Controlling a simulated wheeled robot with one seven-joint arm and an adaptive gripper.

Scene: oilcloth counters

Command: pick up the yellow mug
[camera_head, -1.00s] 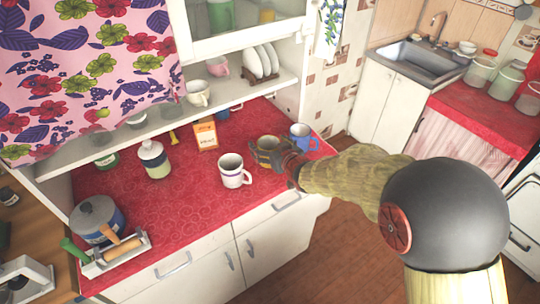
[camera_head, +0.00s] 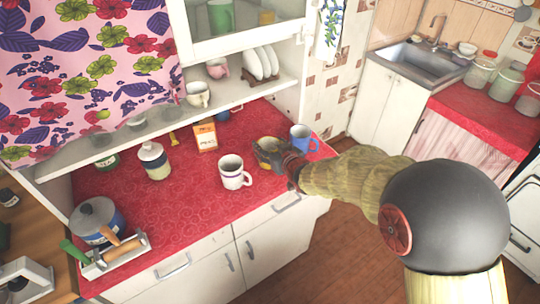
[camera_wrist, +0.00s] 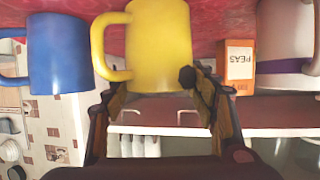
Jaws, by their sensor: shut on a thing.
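The yellow mug (camera_head: 265,146) is at the right part of the red counter in the head view, partly hidden by my gripper (camera_head: 279,155). In the wrist view, which is upside down, the yellow mug (camera_wrist: 160,45) fills the space between the fingers, its handle to the left. My gripper (camera_wrist: 150,85) is shut on the mug. The mug's base is cut off by the wrist view's top edge, so I cannot tell whether it touches the counter.
A blue mug (camera_head: 302,139) stands close to the right. A white mug with a dark band (camera_head: 232,172) stands to the left. An orange box (camera_head: 205,136) is behind. A white lidded jar (camera_head: 154,160) and a pot (camera_head: 98,215) are farther left. A shelf (camera_head: 150,125) overhangs the counter's back.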

